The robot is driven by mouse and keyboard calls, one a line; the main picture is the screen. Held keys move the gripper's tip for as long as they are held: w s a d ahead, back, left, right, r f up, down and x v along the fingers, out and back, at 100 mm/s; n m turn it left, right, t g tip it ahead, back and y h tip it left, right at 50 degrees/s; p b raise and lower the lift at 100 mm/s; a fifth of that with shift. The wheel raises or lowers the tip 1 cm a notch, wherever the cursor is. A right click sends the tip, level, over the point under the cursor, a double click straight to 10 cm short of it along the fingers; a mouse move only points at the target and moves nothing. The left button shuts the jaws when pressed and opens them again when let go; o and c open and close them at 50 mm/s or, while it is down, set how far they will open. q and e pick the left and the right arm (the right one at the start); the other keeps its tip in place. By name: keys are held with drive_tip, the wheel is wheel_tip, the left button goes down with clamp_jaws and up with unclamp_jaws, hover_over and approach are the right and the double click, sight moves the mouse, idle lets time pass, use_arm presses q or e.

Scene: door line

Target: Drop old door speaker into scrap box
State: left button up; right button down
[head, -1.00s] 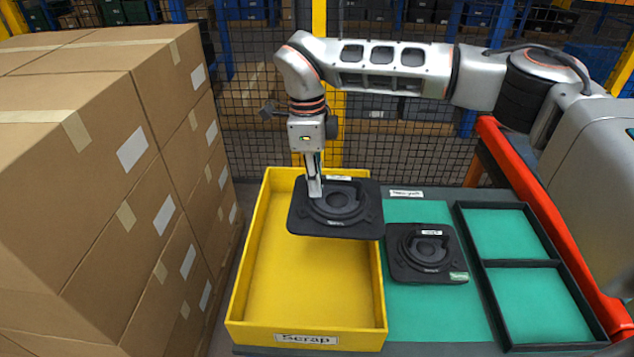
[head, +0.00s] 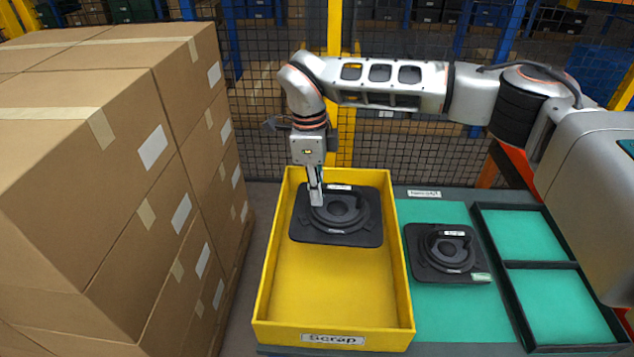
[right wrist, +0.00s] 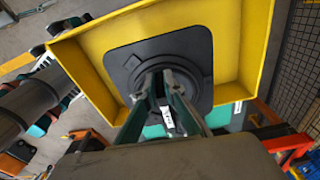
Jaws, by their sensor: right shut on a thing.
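My right gripper (head: 316,196) points down over the far part of the yellow scrap box (head: 331,318). It is shut on the old door speaker (head: 350,238), a black square plate with a round speaker in it. The speaker is within the box's outline, near its back; I cannot tell whether it touches the box floor. In the right wrist view the gripper (right wrist: 165,95) grips the middle of the speaker (right wrist: 125,68), with the box's yellow walls (right wrist: 92,85) around it. My left gripper is not in view.
A second black speaker (head: 432,271) lies on the green mat (head: 440,318) right of the box. A dark divided tray (head: 507,262) with green compartments is farther right. Stacked cartons (head: 75,215) stand close on the left. A mesh fence (head: 262,140) is behind.

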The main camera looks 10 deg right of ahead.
sight(317, 209)
wheel_tip(317, 209, down, 6)
drive_tip(key=shift+r+b, duration=0.1)
drive_tip(key=shift+b, duration=0.6)
drive_tip(key=shift+f, duration=0.35)
drive_tip(key=shift+f+b, duration=0.2)
drive_tip(key=shift+b, duration=0.2)
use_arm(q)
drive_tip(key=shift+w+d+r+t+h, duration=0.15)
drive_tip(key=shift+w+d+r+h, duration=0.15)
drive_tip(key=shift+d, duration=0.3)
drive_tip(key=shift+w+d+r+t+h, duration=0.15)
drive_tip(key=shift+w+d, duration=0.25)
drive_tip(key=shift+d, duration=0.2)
use_arm(e)
drive_tip(key=shift+f, duration=0.3)
drive_tip(key=c, duration=2)
unclamp_jaws()
drive_tip(key=shift+c, duration=0.2)
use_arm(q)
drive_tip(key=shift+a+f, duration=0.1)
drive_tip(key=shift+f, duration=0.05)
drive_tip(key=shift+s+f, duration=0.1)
